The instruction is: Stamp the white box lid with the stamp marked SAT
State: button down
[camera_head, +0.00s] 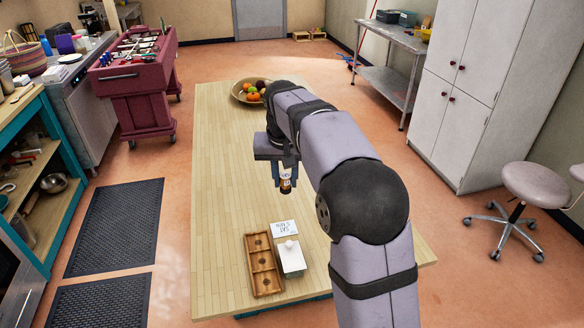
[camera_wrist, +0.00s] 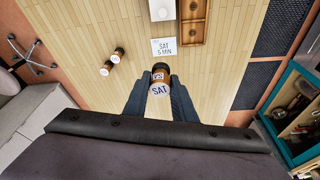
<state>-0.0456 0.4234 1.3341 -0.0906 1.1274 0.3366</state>
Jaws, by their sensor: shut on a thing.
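My gripper (camera_head: 285,184) is shut on a brown stamp (camera_head: 285,186) with a dark band, held upright over the wooden table. In the wrist view the stamp (camera_wrist: 160,84) sits between both fingers, and its pale end reads SAT. The white box (camera_head: 291,259) stands at the table's near end, apart from the stamp. A small knob-like part shows on its lid. Part of the white box (camera_wrist: 162,10) also shows at the top of the wrist view. A white card (camera_head: 285,229) beside the box reads "SAT 5 MIN" in the wrist view (camera_wrist: 164,47).
A wooden tray (camera_head: 249,264) with three compartments lies left of the box. A fruit bowl (camera_head: 239,97) is at the far end. The table's left side is clear.

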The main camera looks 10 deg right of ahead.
jog(key=s+a+f+p, duration=0.1)
jog(key=s+p, duration=0.3)
jog(key=s, duration=0.2)
send_near(294, 258)
jog(key=shift+s+d+m, duration=0.4)
jog(key=shift+s+d, duration=0.1)
jog(key=shift+s, duration=0.25)
jog(key=shift+w+f, duration=0.15)
jog(key=shift+f, duration=0.1)
jog(key=shift+w+a+r+m+h, duration=0.15)
jog(key=shift+w+a+m, duration=0.2)
jog(key=shift+w, duration=0.3)
jog(key=shift+w+a+r+m+h, duration=0.1)
jog(key=shift+w+m+h, duration=0.05)
jog(key=shift+w+m, duration=0.4)
jog(key=shift+f, duration=0.15)
jog(key=shift+f+b, duration=1.6)
jog(key=shift+f, duration=0.3)
jog(key=shift+f+b, duration=0.55)
